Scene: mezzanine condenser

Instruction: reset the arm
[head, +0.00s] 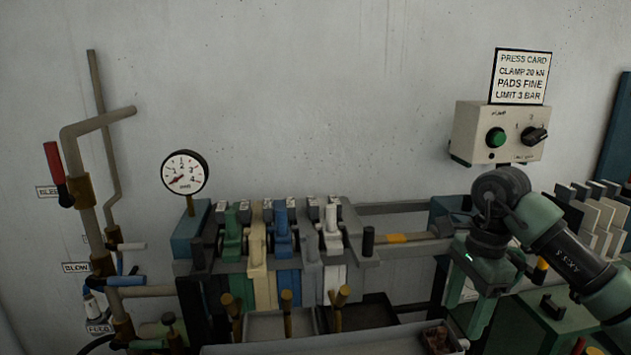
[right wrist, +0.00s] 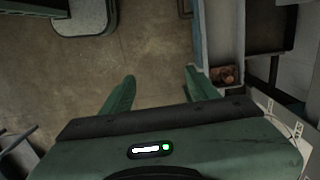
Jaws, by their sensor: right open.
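My right arm (head: 562,252) comes in from the right in the head view, dark grey and green. It bends at a dark joint, and its green gripper (head: 468,308) points down in front of the right part of the press bench. In the right wrist view the two green fingers of the gripper (right wrist: 160,92) stand wide apart with nothing between them. Bare brown floor shows beyond them. My left arm and gripper are not in view.
A plate press with several coloured plates (head: 257,262) and a pressure gauge (head: 185,172) stands left of my gripper. Pipes (head: 78,165) run up the wall at the far left. A control box (head: 498,132) hangs above my arm. A small tray of brown material (head: 437,340) lies near my fingers.

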